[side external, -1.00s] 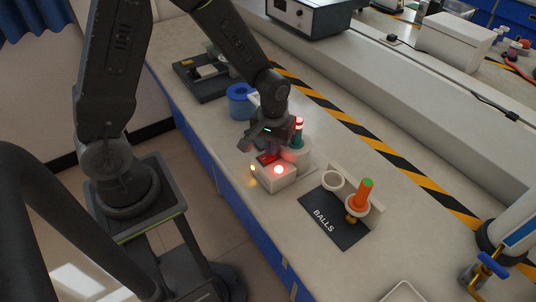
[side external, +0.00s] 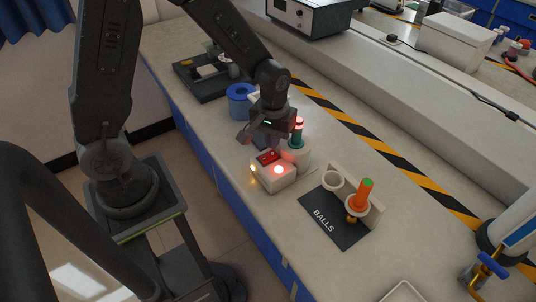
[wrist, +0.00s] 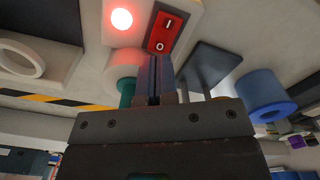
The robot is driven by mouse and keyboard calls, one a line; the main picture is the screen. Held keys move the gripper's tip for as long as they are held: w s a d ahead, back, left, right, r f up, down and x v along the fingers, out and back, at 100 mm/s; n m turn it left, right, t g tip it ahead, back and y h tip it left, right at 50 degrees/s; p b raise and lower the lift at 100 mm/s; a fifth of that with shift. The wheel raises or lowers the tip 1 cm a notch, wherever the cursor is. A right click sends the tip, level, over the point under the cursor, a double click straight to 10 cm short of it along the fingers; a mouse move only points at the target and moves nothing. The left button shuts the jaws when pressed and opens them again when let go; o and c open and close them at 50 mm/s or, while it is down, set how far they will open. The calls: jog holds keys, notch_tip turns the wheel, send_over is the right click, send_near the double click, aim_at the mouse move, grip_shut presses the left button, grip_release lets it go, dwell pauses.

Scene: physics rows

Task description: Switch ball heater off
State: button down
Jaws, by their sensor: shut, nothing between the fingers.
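The white switch box (side external: 274,181) sits on the bench with a red rocker switch (side external: 268,157) and a round lamp (side external: 278,170) glowing red. In the wrist view the red switch (wrist: 166,31), marked I and 0, and the lit lamp (wrist: 121,19) are clear. A pale cylinder (side external: 297,157), likely the heater, stands beside the box with a teal, red-topped handle (side external: 297,134) upright in it. My gripper (side external: 264,144) is shut and empty, just above and behind the switch; its fingertips (wrist: 155,62) look apart from it. Which way the rocker is pressed I cannot tell.
A black mat (side external: 318,228) marked BALLS lies right, with a white ring stand (side external: 334,181) and an orange handle (side external: 363,195) above a brass ball (side external: 351,218). A blue cup-like cylinder (side external: 239,107) stands behind. Bench front is clear.

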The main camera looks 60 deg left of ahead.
aim_at(272, 153)
jog(key=shift+r, duration=2.05)
jog(key=shift+r, duration=0.1)
jog(key=s+r+m+t, duration=0.5)
jog(key=s+r, duration=0.8)
jog(key=r, duration=0.3)
jog(key=shift+s+d+m+t, duration=0.3)
jog(key=shift+s+d+m, duration=0.1)
jog(key=shift+m, duration=0.1)
jog(key=shift+w, duration=0.1)
